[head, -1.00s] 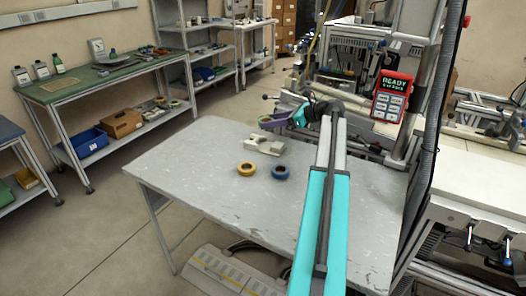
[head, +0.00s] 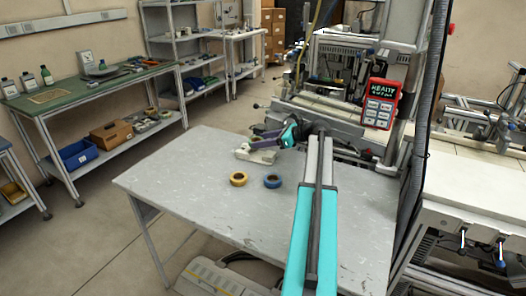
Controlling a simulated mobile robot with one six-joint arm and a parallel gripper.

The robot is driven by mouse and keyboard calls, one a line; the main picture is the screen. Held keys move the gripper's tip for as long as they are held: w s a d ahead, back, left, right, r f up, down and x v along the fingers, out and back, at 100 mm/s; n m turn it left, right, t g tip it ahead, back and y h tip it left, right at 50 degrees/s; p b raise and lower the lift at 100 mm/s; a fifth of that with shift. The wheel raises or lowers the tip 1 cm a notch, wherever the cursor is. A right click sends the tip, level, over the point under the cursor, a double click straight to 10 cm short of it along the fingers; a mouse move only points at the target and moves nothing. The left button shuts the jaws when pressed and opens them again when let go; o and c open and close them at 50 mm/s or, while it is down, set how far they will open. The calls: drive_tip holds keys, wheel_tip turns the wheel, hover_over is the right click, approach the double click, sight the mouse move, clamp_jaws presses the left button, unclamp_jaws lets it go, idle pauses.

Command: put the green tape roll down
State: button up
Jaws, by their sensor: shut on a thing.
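My gripper (head: 260,141) is at the far side of the grey table (head: 190,186), beyond my teal and grey arm, and points left. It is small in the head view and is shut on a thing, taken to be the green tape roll. The roll itself cannot be made out clearly there. A yellow tape roll (head: 238,179) and a blue tape roll (head: 272,181) lie flat side by side on the table, nearer than the gripper. I cannot tell how high the gripper is above the table.
A pale grey block-like object (head: 257,154) sits near the far edge, just below my gripper in the picture. A red handheld panel (head: 381,104) stands at the machine behind. The left and front of the table are clear.

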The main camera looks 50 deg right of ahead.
drive_tip(key=shift+f, duration=0.5)
drive_tip(key=shift+f, duration=0.1)
drive_tip(key=shift+f, duration=1.8)
drive_tip(key=shift+f, duration=0.3)
drive_tip(key=o, duration=1)
drive_tip(key=shift+o, duration=0.2)
drive_tip(key=shift+r, duration=0.1)
drive_tip(key=shift+r, duration=0.2)
drive_tip(key=v, duration=1.2)
drive_tip(key=shift+b, duration=0.35)
